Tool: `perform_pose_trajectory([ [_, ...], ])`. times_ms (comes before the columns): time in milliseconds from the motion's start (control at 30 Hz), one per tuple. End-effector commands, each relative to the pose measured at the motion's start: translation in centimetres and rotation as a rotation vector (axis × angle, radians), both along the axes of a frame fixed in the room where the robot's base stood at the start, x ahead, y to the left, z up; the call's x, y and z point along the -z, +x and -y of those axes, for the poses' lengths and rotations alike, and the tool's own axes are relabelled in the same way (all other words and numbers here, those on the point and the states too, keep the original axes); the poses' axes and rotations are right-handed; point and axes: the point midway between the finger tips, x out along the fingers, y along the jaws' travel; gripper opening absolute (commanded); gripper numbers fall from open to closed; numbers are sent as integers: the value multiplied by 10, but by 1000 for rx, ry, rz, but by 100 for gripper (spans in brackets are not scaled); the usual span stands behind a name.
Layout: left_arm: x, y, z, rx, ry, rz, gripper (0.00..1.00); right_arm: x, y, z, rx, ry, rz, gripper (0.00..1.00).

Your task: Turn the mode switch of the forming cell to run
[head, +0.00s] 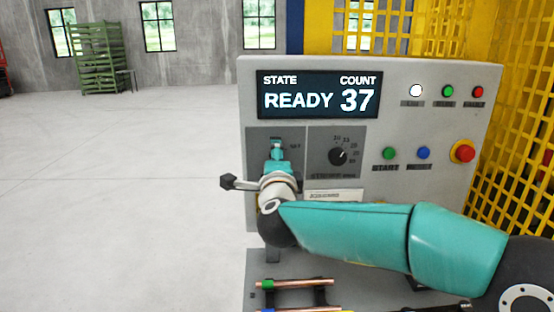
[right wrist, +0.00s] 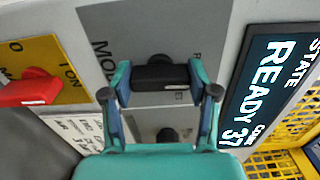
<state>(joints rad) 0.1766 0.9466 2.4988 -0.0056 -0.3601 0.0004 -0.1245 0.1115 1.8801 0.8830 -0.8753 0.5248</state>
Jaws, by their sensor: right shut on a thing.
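The mode switch (right wrist: 160,77) is a black knob on a grey plate of the forming cell panel (head: 380,105). My right gripper (right wrist: 160,72) is shut on it, with one finger at each side of the knob. In the head view my right gripper (head: 277,150) reaches the plate left of the numbered dial, and it hides the knob there. Most lettering around the switch is covered or too small, so I cannot tell which mode it points to. The display (head: 319,95) reads STATE READY, COUNT 37. My left gripper is not in view.
A black numbered dial (head: 338,156) sits close right of the switch. Green (head: 390,153), blue (head: 424,153) and red mushroom (head: 463,152) buttons lie further right. A red switch (right wrist: 30,88) on yellow shows in the wrist view. Yellow mesh (head: 515,150) bounds the right. Copper tubes (head: 305,283) lie below.

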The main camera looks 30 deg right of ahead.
Motion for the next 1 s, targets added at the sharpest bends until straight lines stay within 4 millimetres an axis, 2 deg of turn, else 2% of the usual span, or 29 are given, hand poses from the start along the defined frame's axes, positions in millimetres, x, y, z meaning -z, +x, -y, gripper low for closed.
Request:
perform_pose_trajectory([
  [33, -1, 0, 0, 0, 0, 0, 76, 5, 1, -2, -6, -12, -21, 24],
  [667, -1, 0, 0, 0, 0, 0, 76, 8, 1, -3, -7, -58, -53, 24],
  [700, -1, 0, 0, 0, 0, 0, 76, 8, 1, -3, -7, -58, -53, 66],
  [800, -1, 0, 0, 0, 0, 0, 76, 7, 1, -3, -7, -58, -51, 82],
  [1000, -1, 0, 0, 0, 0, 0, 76, 4, 1, -1, -3, -58, -45, 84],
])
